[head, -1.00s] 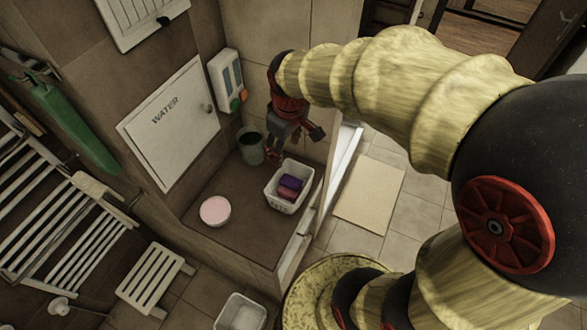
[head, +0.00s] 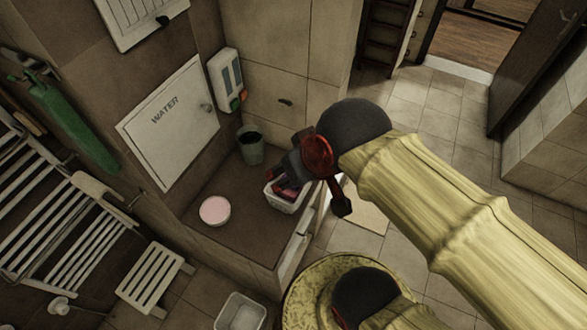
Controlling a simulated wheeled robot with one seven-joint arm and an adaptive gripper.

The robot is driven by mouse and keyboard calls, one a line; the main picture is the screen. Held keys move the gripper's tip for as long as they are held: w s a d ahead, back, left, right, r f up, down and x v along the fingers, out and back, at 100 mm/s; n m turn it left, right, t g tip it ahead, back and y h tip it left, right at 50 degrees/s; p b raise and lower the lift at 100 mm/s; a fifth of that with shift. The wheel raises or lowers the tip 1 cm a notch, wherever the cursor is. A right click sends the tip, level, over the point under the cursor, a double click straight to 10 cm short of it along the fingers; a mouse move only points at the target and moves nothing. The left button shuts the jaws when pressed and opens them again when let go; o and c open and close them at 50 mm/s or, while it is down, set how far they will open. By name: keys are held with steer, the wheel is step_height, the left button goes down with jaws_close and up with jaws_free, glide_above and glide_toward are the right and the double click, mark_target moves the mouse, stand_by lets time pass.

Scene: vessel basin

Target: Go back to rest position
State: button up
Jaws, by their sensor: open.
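My gripper (head: 313,190) is at the centre of the head view, with its red and dark grey parts showing at the end of my arm. Its fingers are apart, and I see nothing held between them. It appears in front of the white basket (head: 291,208) on the brown ledge, covering much of it. Only the basket's lower part and a bit of its dark red and purple contents show. The distance between gripper and basket is hard to tell.
A round bowl with a pink top (head: 215,210) and a grey-green cup (head: 250,145) stand on the brown ledge (head: 245,238). A white dispenser (head: 226,80) hangs on the wall. A slatted stool (head: 154,280) and white tub (head: 241,312) are below. Tiled floor is clear at right.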

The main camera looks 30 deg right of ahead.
step_height(320, 180, down, 9)
steer(key=b, duration=0.9)
stand_by(0.6)
